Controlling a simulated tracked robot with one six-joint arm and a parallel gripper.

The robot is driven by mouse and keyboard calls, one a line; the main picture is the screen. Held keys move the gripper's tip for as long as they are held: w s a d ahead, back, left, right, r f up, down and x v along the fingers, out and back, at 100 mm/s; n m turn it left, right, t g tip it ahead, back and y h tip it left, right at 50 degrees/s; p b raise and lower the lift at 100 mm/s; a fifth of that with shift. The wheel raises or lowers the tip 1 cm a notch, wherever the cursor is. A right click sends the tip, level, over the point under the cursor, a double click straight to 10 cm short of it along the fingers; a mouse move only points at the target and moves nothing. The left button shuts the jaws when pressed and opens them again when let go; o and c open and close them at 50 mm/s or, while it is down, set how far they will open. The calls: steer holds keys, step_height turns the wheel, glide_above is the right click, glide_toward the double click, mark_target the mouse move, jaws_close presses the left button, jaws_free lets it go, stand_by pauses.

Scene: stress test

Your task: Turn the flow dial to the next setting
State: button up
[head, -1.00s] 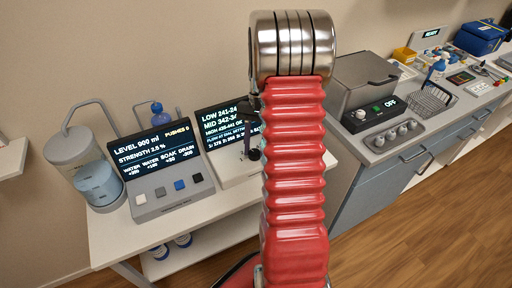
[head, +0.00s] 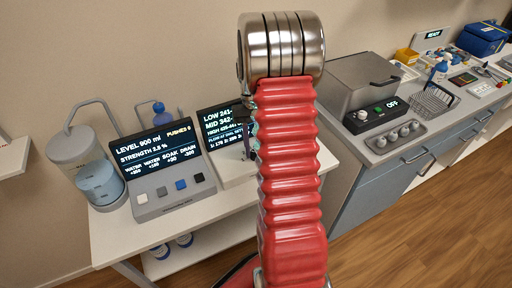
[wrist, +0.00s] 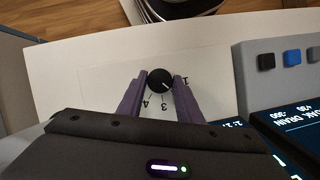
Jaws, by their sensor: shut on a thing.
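The flow dial (wrist: 160,79) is a round black knob on a pale panel in the wrist view. Numerals 1, 3 and 4 show around it; the 2 cannot be made out. A small pale mark is on the knob, but its exact setting is hard to read. My gripper (wrist: 160,84) has its purple fingers on either side of the knob, shut on it. In the head view my red arm hides the dial and most of the gripper. The dial's dark screen (head: 222,122) shows LOW, MID and HIGH ranges, partly covered by the arm.
A console (head: 160,173) with a LEVEL 900 ml screen and several buttons stands left of the dial unit on the white table (head: 120,243). A jug dispenser (head: 95,170) stands at far left. A grey bath (head: 357,82) reading OFF sits on the counter at right.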

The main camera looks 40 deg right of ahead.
steer(key=o, duration=1)
steer(key=shift+r, duration=0.1)
steer(key=v, duration=1.3)
steer(key=shift+w+d+r, duration=0.1)
steer(key=shift+w+r, duration=0.05)
steer(key=shift+w, duration=0.05)
